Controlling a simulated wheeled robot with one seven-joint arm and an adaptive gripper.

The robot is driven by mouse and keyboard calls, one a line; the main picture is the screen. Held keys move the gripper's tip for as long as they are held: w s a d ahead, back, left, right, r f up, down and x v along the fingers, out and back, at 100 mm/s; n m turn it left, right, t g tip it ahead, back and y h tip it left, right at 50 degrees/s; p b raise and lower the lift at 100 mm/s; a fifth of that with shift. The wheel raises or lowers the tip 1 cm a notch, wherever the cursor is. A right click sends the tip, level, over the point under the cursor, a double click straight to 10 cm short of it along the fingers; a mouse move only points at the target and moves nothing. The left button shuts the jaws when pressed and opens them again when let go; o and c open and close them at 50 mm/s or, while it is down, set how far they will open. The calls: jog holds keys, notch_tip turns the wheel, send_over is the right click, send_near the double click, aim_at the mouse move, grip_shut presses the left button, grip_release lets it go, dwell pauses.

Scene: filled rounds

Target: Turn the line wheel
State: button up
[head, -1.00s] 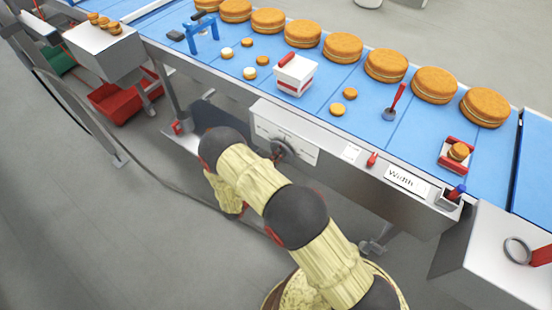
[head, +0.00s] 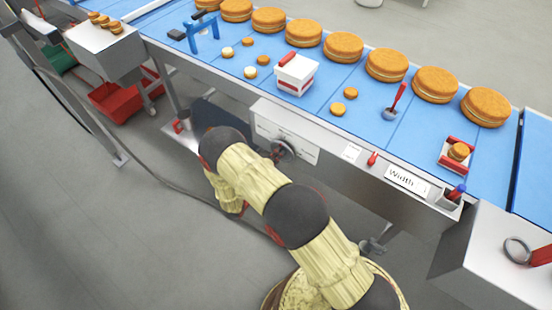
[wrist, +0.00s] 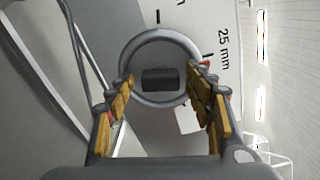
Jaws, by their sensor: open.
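The line wheel (head: 287,149) is a small round grey wheel on the scale plate at the front of the conveyor. In the wrist view its grey ring (wrist: 160,38) lies straight ahead, with a dark block at its centre. My gripper (wrist: 165,76) is open, with yellow-padded fingers at the left and right sides of the ring. I cannot tell whether the fingers touch the rim. In the head view my arm hides most of the gripper. The scale plate (wrist: 226,72) behind the ring shows black tick marks and "25 mm".
The blue conveyor (head: 225,92) carries several large filled rounds (head: 343,46), small rounds and a white box (head: 296,74) with a red handle. A "Width" label (head: 407,182) and a small red knob (head: 373,159) sit right of the wheel. A red crate (head: 118,100) stands on the floor at left.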

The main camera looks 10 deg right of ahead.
jog(key=v, duration=1.2)
dwell(0.3)
